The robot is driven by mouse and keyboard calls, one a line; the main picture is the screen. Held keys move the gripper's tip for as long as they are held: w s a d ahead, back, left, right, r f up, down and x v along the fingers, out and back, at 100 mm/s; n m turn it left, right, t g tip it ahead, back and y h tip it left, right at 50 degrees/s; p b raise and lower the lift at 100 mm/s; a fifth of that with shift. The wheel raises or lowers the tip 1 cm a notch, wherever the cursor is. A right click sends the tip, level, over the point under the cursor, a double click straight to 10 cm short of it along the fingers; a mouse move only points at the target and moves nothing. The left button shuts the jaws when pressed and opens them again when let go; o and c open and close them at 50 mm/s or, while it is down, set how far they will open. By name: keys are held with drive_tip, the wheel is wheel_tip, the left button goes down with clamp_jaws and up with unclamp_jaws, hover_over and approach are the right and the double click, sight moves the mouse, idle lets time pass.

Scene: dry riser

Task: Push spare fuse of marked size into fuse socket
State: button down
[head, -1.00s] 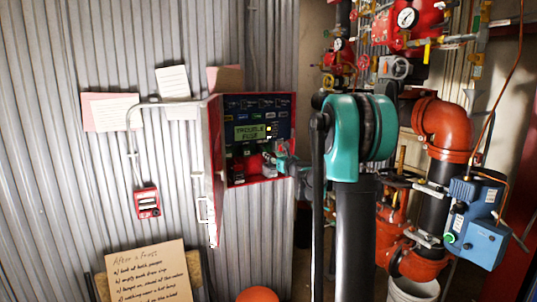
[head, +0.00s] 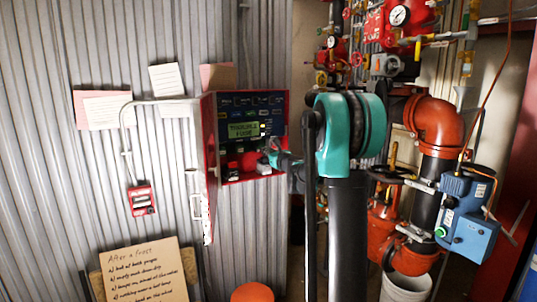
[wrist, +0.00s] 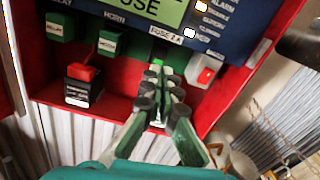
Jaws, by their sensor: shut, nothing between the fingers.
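The red alarm panel box (head: 210,170) stands open on the corrugated wall, its display (head: 243,130) reading TROUBLE FUSE. In the wrist view a label (wrist: 166,34) reads FUSE 2A. The fuse socket below it is largely hidden by my gripper (wrist: 160,92). The gripper is shut, its fingertips close together in front of that spot. A small bright green piece (wrist: 160,69) shows just beyond the fingertips; I cannot tell whether it is the fuse. A black block with a red top (wrist: 82,82) sits on the box's lower ledge at the left; its small print is unreadable.
Green blocks marked RELAY (wrist: 60,26) and HORN (wrist: 112,42) are left of the fingers. A pale block with a red part (wrist: 207,70) is close on the right. The red box lip (wrist: 120,108) runs below. Red pipework (head: 440,125) stands right of my arm.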

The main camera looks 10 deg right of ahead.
sight(259, 146)
drive_tip(key=shift+x, duration=2.5)
drive_tip(key=shift+x, duration=1.05)
drive_tip(key=shift+s, duration=0.1)
drive_tip(key=v, duration=1.4)
drive_tip(key=s+a+f+n+g+y, duration=0.1)
drive_tip(key=s+a+f+n+g, duration=0.3)
drive_tip(key=s+f+n, duration=0.45)
drive_tip(key=s+a+f+n+g, duration=0.3)
drive_tip(key=s+a+f+n, duration=0.25)
drive_tip(key=s+n, duration=0.55)
drive_tip(key=s+d+f+n+g+h, duration=0.2)
drive_tip(key=s+f, duration=0.3)
drive_tip(key=s, duration=0.3)
drive_tip(key=s+d+f+n+g+h, duration=0.2)
drive_tip(key=s+d+f+n, duration=0.2)
drive_tip(key=s, duration=0.4)
drive_tip(key=s+d+f+n+g+h, duration=0.2)
drive_tip(key=s+d+f+n, duration=0.2)
drive_tip(key=s+f, duration=0.3)
drive_tip(key=shift+s+n+h, duration=0.3)
drive_tip(key=shift+s+n, duration=0.45)
drive_tip(key=shift+s, duration=0.15)
